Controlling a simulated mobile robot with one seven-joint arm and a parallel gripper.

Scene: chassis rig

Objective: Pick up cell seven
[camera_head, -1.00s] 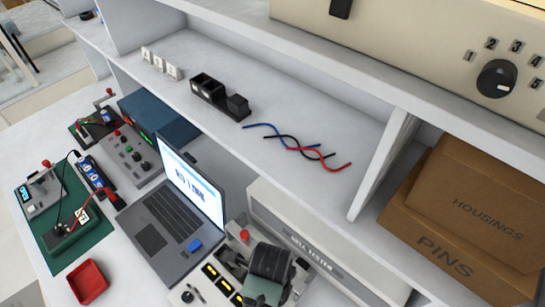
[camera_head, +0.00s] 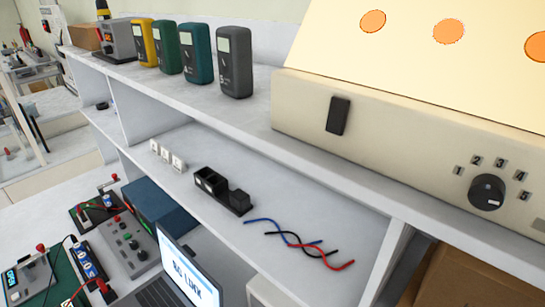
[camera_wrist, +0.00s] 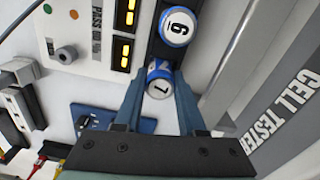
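In the wrist view a blue cell with a white end (camera_wrist: 160,88) shows a digit that reads as an upside-down seven. My gripper (camera_wrist: 159,88) has a fingertip on each side of this cell. Whether the fingers press on it or stand slightly apart cannot be told. A second blue cell (camera_wrist: 178,27), marked 6 or 9, stands just beyond it in a black holder. The cell tester (camera_wrist: 285,105) lies to the right. The head view shows neither my gripper nor these cells.
A panel with amber displays (camera_wrist: 123,50) is left of the cells, with a blue flat piece (camera_wrist: 98,118) below. In the head view, a shelf holds a black holder (camera_head: 222,190) and coloured wires (camera_head: 298,243). A laptop (camera_head: 190,275) sits below; several handheld meters (camera_head: 235,65) stand above.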

